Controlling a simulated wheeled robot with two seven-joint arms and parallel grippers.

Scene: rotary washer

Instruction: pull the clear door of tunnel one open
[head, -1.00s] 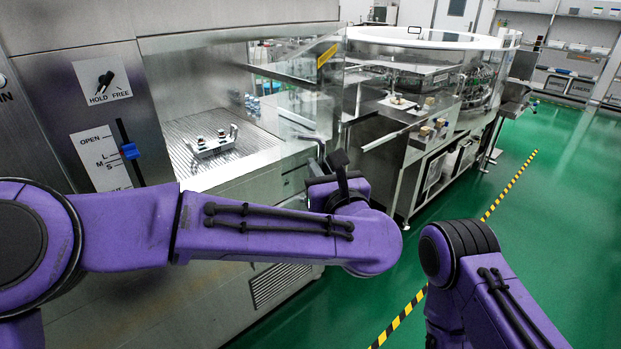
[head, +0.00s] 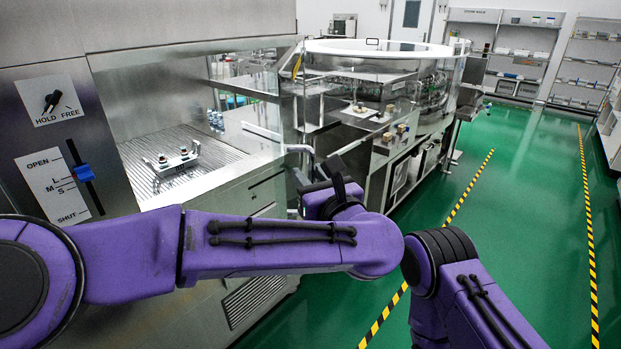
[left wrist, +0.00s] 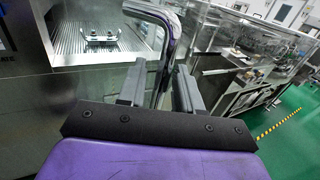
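The clear door (head: 284,105) of the tunnel stands at the right end of the washer's open bay, seen at a steep slant. Its bent chrome handle (head: 300,149) sticks out toward my left gripper (head: 326,176). In the left wrist view the handle (left wrist: 160,62) runs down between the two grey fingers of my left gripper (left wrist: 160,82). The fingers stand apart, wider than the bar, with a gap visible beside it. Whether either finger touches the bar is not clear. My right arm shows at the lower right of the head view, but its gripper is out of frame.
A grooved steel bed (head: 205,165) with a small fixture (head: 172,160) lies in the bay. A switch panel (head: 49,100) and slider panel (head: 52,185) are at left. A round glass-walled machine (head: 385,75) stands behind. Green floor (head: 530,230) is free at right.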

